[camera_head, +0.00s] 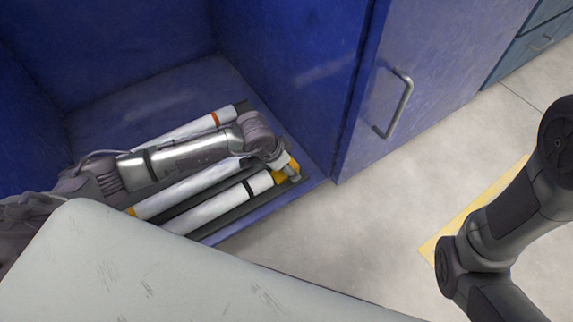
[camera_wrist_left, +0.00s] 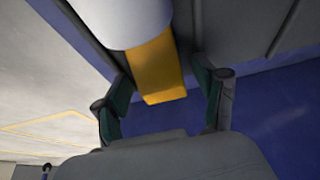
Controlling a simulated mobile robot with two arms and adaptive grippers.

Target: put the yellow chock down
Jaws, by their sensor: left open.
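The yellow chock (camera_head: 287,168) sits by the right end of the front white pipe (camera_head: 223,206), inside the blue cabinet near its front edge. In the left wrist view the yellow chock (camera_wrist_left: 157,72) lies against the pipe's end (camera_wrist_left: 122,20), between my left gripper's fingers. My left gripper (camera_head: 290,171) is open around the chock; the wrist view shows its two fingers (camera_wrist_left: 163,95) apart on either side. Whether the fingers touch the chock is hard to tell. My right arm shows at the right, but its gripper is out of view.
Other white pipes lie on a dark rack behind, one with an orange band (camera_head: 214,119). The blue cabinet wall (camera_head: 300,75) stands close to the right of my left gripper. A handled door (camera_head: 430,60) is farther right. A pale panel (camera_head: 150,275) fills the foreground.

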